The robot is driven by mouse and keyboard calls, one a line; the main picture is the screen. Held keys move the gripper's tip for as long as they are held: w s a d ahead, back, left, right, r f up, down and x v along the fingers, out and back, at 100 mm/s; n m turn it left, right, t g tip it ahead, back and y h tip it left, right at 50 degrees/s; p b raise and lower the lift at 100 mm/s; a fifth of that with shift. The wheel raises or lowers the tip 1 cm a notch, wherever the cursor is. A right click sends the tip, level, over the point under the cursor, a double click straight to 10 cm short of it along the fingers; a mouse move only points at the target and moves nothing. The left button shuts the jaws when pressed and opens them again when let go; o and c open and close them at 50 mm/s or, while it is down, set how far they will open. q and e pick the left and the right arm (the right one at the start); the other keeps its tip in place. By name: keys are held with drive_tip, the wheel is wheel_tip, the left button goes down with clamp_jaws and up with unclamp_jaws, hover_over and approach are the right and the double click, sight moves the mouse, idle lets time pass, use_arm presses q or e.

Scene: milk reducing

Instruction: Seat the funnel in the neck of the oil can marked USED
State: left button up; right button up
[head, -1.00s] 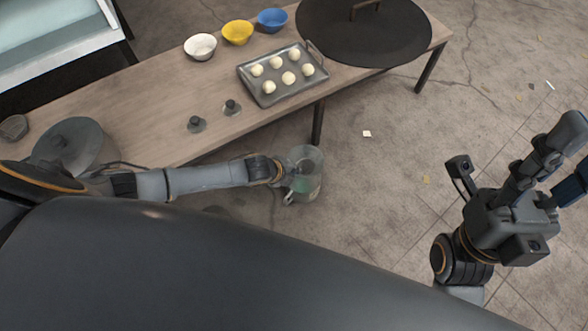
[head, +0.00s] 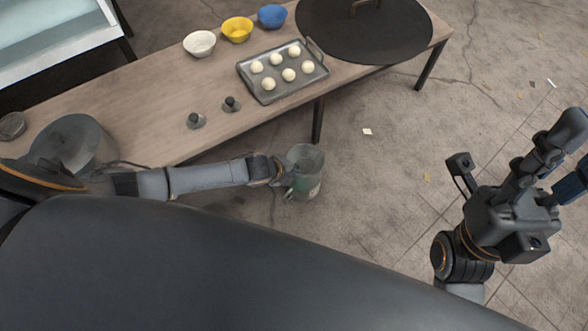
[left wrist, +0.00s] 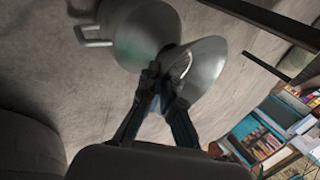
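The grey metal funnel (head: 306,157) is over the top of a greenish can (head: 306,187) that stands on the floor beside the table. The can has a side handle and a pale marking too small to read. In the left wrist view, the funnel (left wrist: 208,68) has its wide mouth away from the can (left wrist: 142,38) and its narrow end toward the can's top. My left gripper (left wrist: 165,88) is shut on the funnel's side; it also shows in the head view (head: 279,170). I cannot tell how deep the spout sits. My right gripper (head: 515,160) is open and empty.
The wooden table (head: 140,100) holds a tray of dough balls (head: 264,98), white (head: 199,44), yellow (head: 237,30) and blue (head: 272,16) bowls, two small dark-knobbed things (head: 232,104) and a large dark disc (head: 365,30). A table leg (head: 318,122) stands close behind the can.

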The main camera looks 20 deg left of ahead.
use_arm(q)
drive_tip(key=o, duration=0.5)
drive_tip(key=shift+c, duration=0.2)
drive_tip(key=v, duration=1.2)
